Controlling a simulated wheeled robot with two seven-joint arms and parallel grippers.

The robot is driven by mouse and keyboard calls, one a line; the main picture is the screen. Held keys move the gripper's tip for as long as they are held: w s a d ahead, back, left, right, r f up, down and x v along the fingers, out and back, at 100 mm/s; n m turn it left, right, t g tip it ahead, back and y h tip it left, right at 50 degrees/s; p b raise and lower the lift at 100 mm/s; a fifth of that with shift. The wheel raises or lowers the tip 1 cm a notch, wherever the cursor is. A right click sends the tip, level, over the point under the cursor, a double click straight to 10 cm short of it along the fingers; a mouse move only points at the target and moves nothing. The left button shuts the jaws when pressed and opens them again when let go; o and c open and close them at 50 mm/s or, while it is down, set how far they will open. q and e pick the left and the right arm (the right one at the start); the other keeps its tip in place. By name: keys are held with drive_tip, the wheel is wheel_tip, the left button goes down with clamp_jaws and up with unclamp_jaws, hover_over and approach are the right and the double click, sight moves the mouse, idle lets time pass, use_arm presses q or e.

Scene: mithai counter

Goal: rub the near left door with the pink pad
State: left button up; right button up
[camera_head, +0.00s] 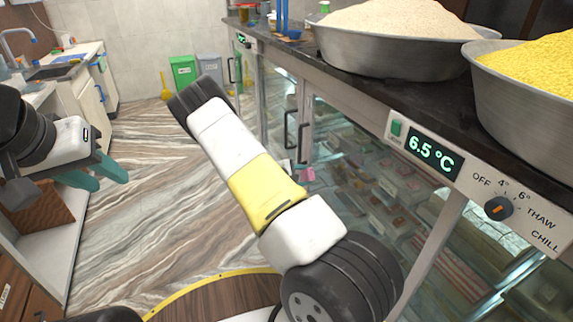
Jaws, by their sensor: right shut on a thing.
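The glass-fronted counter has a pair of doors with black handles (289,129) on the right side of the view. I cannot tell for sure which one is the near left door. A small pink patch (307,174) shows on the door front, just right of my right arm; it looks like the pink pad, partly hidden. My right arm crosses the middle of the view, and its gripper is hidden behind it. Whether the pad touches the glass cannot be told. My left gripper (103,176) is at the left, its teal fingers apart and empty, far from the doors.
Metal bowls of pale (390,55) and yellow (525,100) sweets stand on the dark counter top. A temperature display (434,153) and a knob (498,208) sit on its front. Green (183,72) and grey (210,67) bins stand at the back. The marbled floor between is clear.

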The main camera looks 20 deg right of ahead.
drive_tip(key=shift+w+d+f+n+t, duration=0.25)
drive_tip(key=shift+w+f+n+t, duration=0.15)
drive_tip(key=shift+w+f+n, duration=0.3)
drive_tip(key=shift+w+d, duration=0.35)
drive_tip(key=shift+d, duration=2.6)
drive_tip(key=shift+w+d, duration=0.1)
drive_tip(key=shift+d, duration=0.85)
